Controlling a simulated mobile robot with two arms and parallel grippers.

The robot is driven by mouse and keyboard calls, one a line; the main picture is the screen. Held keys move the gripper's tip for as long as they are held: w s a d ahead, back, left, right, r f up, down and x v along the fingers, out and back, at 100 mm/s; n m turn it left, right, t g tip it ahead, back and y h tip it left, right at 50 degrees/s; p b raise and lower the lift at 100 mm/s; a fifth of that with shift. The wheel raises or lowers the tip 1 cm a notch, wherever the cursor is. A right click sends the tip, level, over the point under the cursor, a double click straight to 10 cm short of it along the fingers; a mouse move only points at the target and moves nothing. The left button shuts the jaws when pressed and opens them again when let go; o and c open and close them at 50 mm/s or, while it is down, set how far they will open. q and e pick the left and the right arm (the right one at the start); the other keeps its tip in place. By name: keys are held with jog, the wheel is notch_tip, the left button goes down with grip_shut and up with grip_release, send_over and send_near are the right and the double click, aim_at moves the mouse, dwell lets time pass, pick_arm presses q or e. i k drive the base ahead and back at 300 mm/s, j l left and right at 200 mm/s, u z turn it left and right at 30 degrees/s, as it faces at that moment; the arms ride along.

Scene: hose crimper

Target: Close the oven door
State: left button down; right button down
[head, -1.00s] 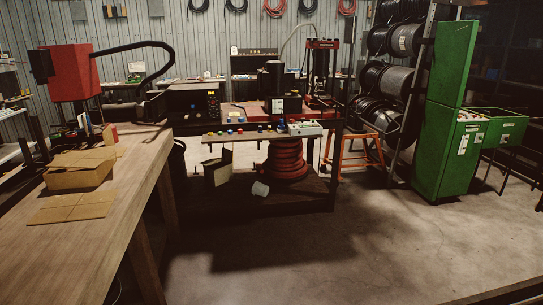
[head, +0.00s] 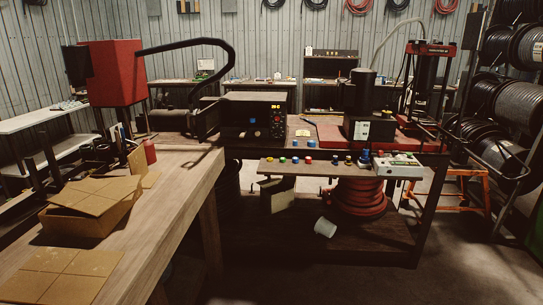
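I see no oven or oven door that I can make out in the head view. A red box-shaped machine (head: 112,72) stands behind the bench at the left. Neither of my grippers is in view.
The wooden workbench (head: 185,178) runs along the left, with an open cardboard box (head: 88,208) on it. A dark metal crimper table (head: 395,235) stands ahead, with a white cup (head: 325,228) on its lower shelf. Hose reels (head: 498,95) stand right. Floor (head: 460,265) is open at front right.

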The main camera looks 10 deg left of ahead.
aim_at(212, 123)
jog(key=i+u, duration=0.1)
jog(key=i, duration=0.45)
jog(key=i+l+u, duration=0.15)
jog(key=i, duration=0.4)
jog(key=i+u, duration=0.1)
jog(key=i, duration=0.4)
